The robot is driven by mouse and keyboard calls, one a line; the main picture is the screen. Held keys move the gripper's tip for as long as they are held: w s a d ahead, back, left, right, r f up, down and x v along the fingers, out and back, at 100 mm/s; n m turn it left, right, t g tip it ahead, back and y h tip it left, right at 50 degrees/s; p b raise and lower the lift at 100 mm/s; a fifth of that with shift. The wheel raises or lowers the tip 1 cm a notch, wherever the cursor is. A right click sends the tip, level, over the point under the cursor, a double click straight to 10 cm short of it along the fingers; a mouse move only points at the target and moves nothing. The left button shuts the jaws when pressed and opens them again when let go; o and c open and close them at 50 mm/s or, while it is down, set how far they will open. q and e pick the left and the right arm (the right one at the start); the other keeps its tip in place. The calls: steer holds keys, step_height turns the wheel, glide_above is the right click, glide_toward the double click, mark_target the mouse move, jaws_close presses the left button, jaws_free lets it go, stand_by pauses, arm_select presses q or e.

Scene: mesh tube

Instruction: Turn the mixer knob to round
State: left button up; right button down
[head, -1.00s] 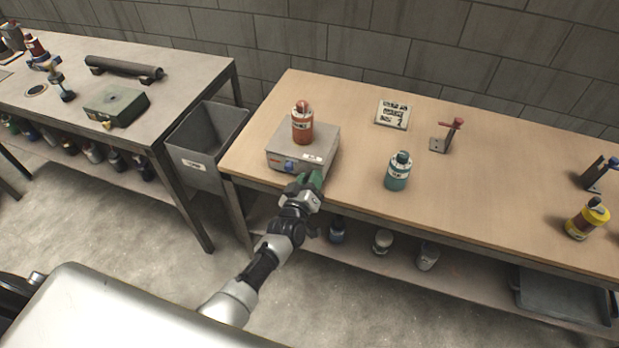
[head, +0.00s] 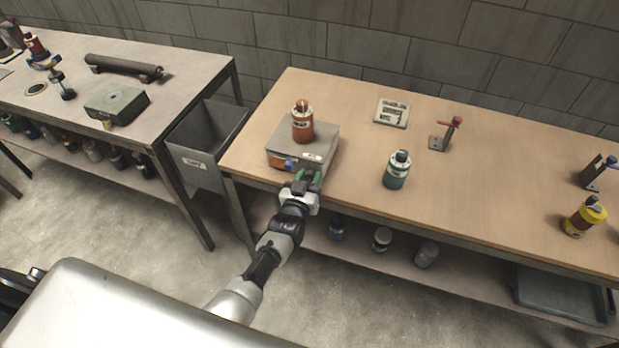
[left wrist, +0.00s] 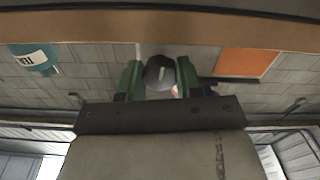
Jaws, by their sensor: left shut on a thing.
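The mixer (head: 322,143) is a low grey box near the left front corner of the wooden bench. An orange bottle (head: 302,126) stands upright on it. Its front has a small blue part (head: 289,165). My left gripper (head: 305,180), with green fingertips, is at the mixer's front face and covers part of it. In the left wrist view, the green fingers (left wrist: 158,78) are shut on a dark round knob (left wrist: 160,72) with a pale mark. An orange panel (left wrist: 248,63) shows beside it. The knob is hidden in the head view. My right gripper is not in view.
A teal bottle (head: 397,170) stands right of the mixer on the wooden bench (head: 490,185). A grey bin (head: 205,145) stands between the benches.

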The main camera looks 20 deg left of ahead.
arm_select(q)
steer(key=shift+f, duration=0.1)
steer(key=o, duration=0.9)
steer(key=s, duration=1)
steer(key=shift+s+a, duration=0.15)
steer(key=shift+s, duration=0.25)
steer(key=s+f+m+g, duration=0.1)
steer(key=s+f+g, duration=0.2)
steer(key=s+f, duration=0.35)
steer(key=s+f+m+g, duration=0.1)
steer(key=s+f+g, duration=0.25)
steer(key=f, duration=0.65)
steer(key=s+f+g, duration=0.3)
steer(key=s+f, duration=0.3)
steer(key=f, duration=0.2)
steer(key=s+a+f+g, duration=0.2)
steer(key=s+f, duration=0.1)
steer(key=s, duration=0.5)
steer(key=s+a+f+m+g, duration=0.1)
steer(key=s+a+f+g, duration=0.1)
steer(key=s, duration=0.6)
steer(key=s+a+f+g, duration=0.2)
steer(key=s+f+g, duration=0.1)
steer(key=s+f, duration=0.3)
steer(key=shift+s+f+m+g+y, duration=0.15)
steer(key=shift+s, duration=0.5)
steer(key=shift+s+f+m+g+y, duration=0.1)
steer(key=shift+s+m+y, duration=0.05)
steer(key=shift+s, duration=0.5)
